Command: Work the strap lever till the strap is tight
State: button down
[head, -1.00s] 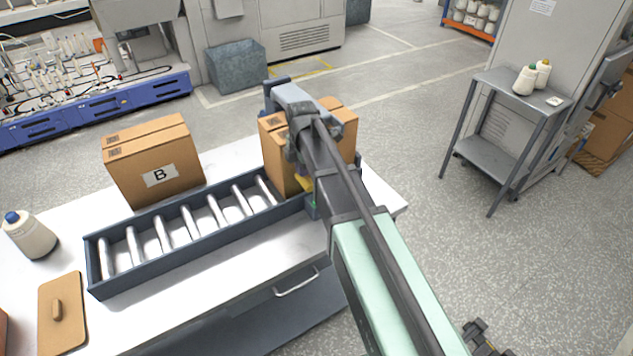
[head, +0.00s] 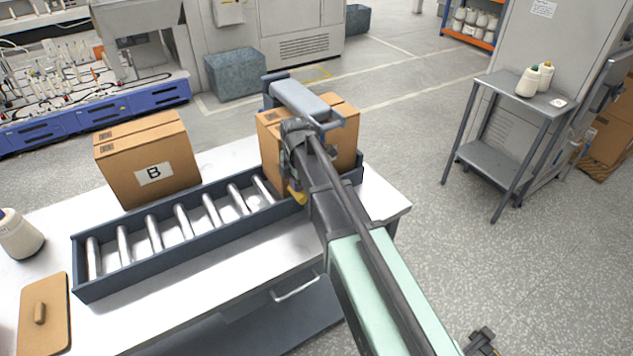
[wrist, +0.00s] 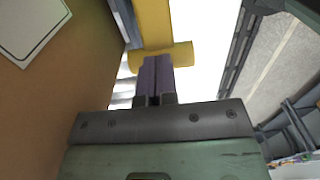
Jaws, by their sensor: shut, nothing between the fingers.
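The strap lever shows in the wrist view as a yellow bar with a wider yellow crosspiece (wrist: 182,55) at its near end. My gripper (wrist: 152,62) is shut and empty, its purple fingertips right at that crosspiece. I cannot tell whether they touch it. In the head view a small yellow part (head: 297,196), likely the lever, shows beside my arm, low at the front of a brown carton (head: 271,140). My arm hides most of that carton's front, and my gripper is hidden there. I cannot make out the strap or how tight it is.
A dark tray (head: 176,254) with several silver rollers runs along the white table. Carton B (head: 150,172) stands behind it. A grey cart (head: 483,155) stands right, across open floor.

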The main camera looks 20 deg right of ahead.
notch_tip(320, 180, up, 7)
jog(key=d+p, duration=0.1)
jog(key=p, duration=0.6)
jog(key=shift+w+d, duration=0.3)
jog(key=shift+d, duration=0.1)
jog(key=f+b, duration=0.2)
jog(key=a+f+b, duration=0.1)
jog(key=f+b, duration=0.2)
jog(key=a+f+b, duration=0.1)
jog(key=f+b, duration=0.1)
jog(key=shift+s+f+b, duration=0.2)
jog(key=shift+s+b, duration=0.1)
jog(key=shift+b, duration=0.05)
notch_tip(320, 180, up, 8)
jog(key=d+p, duration=0.2)
jog(key=p, duration=0.5)
jog(key=shift+w+f+p, duration=0.15)
jog(key=shift+w+p, duration=0.15)
jog(key=shift+p, duration=0.05)
jog(key=shift+s, duration=0.1)
